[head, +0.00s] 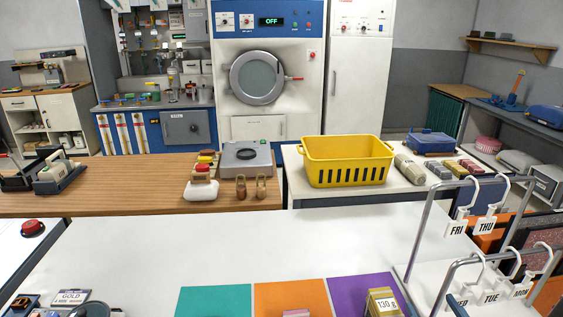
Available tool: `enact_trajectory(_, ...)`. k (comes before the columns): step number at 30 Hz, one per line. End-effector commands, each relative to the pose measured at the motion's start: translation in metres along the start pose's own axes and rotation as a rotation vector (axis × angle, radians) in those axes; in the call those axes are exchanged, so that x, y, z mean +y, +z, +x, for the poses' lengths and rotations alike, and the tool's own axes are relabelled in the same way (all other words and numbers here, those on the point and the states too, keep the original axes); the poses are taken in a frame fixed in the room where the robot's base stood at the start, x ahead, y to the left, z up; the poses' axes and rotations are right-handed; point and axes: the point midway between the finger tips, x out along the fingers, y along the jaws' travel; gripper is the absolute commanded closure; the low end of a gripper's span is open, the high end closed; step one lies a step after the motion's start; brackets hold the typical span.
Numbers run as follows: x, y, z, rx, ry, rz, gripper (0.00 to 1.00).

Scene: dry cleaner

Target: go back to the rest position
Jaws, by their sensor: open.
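My gripper and arm do not show in the head view. The white table (260,240) in front is in view. On its front edge lie a teal mat (213,301), an orange mat (280,294) and a purple mat (355,288). A gold block marked 130 g (382,303) stands on the purple mat. A pink item (296,313) on the orange mat is cut off by the frame's lower edge.
Metal rails with day-marked hangers (485,224) rise at the right. A GOLD sign (72,298) stands at the lower left. Behind are a wooden counter (120,190) and a yellow basket (346,160). The white table's middle is clear.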

Motion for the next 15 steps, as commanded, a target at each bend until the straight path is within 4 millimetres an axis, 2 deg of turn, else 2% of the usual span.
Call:
enact_trajectory(9,0.009,0.023,0.012,-0.264,0.029,-0.081,0.33)
enact_trajectory(15,0.012,0.039,0.009,-0.486,0.057,-0.115,0.33)
